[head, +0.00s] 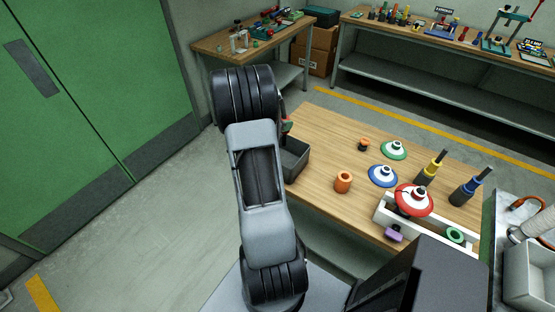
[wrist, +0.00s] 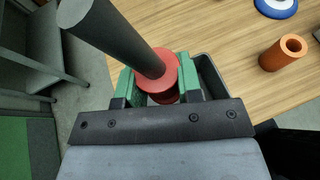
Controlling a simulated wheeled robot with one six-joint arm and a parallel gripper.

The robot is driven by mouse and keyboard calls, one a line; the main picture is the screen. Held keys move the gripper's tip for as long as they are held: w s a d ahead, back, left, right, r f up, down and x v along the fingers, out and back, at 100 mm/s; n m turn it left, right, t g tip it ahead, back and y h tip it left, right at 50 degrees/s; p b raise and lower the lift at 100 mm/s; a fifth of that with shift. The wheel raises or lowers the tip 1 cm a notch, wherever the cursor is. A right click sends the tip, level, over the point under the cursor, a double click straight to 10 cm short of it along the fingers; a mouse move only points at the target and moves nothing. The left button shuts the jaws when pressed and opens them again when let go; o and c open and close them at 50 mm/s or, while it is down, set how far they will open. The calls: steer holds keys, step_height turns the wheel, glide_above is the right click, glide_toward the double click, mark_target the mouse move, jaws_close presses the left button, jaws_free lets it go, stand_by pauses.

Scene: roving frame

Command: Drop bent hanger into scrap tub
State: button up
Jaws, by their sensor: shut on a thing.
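My gripper (wrist: 157,83) is shut on a dark grey rod with a red collar, which I take to be the bent hanger (wrist: 122,40). Its green finger pads press on either side of the red part. The rod leans toward the upper left in the wrist view; I cannot clearly see a bend. The dark grey scrap tub (head: 295,158) sits at the left end of the wooden table, and its rim (wrist: 212,75) shows just behind and right of the fingers. The hanger appears above or beside the tub; its lower end is hidden. In the head view my arm mostly hides the gripper.
On the wooden table (head: 320,122) stand an orange cylinder (head: 343,182), green (head: 393,149) and blue (head: 383,175) discs, and a white rack (head: 385,213) with a red disc (head: 413,200). Yellow-collared (head: 430,168) and blue-collared (head: 470,187) rods stand at the right.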

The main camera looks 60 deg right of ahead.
steer(key=shift+f+b, duration=1.05)
steer(key=shift+f, duration=0.85)
steer(key=o, duration=1.1)
steer(key=shift+c, duration=0.2)
steer(key=shift+a, duration=0.1)
steer(key=b+v, duration=0.2)
steer(key=v, duration=1.1)
steer(key=shift+a+r, duration=0.15)
steer(key=shift+a, duration=0.15)
steer(key=shift+w, duration=0.1)
